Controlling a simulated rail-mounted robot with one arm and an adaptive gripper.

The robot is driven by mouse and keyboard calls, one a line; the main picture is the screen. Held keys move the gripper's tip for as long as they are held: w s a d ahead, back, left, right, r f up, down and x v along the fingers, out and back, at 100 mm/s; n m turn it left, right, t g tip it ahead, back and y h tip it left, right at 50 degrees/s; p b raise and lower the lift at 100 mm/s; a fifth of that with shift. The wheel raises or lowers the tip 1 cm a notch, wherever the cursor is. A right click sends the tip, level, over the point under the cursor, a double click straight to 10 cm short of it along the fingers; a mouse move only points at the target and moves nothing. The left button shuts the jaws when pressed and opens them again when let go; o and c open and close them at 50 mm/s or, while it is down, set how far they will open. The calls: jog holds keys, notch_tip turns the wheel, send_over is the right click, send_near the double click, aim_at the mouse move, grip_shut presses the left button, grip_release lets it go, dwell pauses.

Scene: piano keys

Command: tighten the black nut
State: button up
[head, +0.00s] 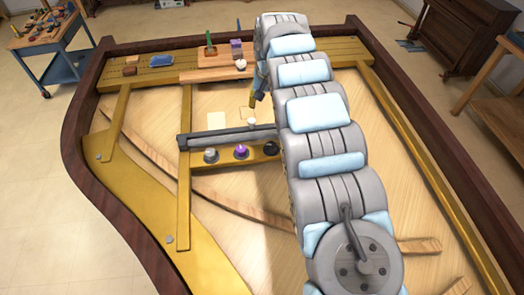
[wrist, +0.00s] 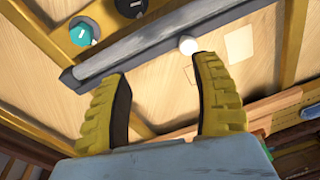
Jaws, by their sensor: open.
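The black nut (head: 271,148) sits on the yellow rail at the right end of a visible row, close beside my arm in the head view. In the wrist view a black round part (wrist: 130,6), cut by the top edge, appears to be this nut. My gripper (wrist: 163,68) has its two yellow fingers spread with nothing between them. It points at the grey bar and the pale board. In the head view my gripper (head: 255,98) shows partly behind my arm, on the far side of the bar from the nut. Whether the nut is loose cannot be told.
A grey nut (head: 210,155) and a purple nut (head: 240,151) stand left of the black one. A teal nut (wrist: 84,34) neighbours it in the wrist view. The grey bar (head: 230,137) runs beside the row. A white knob (head: 251,122) is near my fingers.

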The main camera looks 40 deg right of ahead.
jog(key=r+g, duration=0.2)
send_over(271, 146)
jog(key=shift+y, duration=0.3)
notch_tip(271, 146, down, 18)
jog(key=b, duration=0.2)
jog(key=shift+r+b, duration=0.2)
jog(key=shift+b, duration=0.15)
grip_shut()
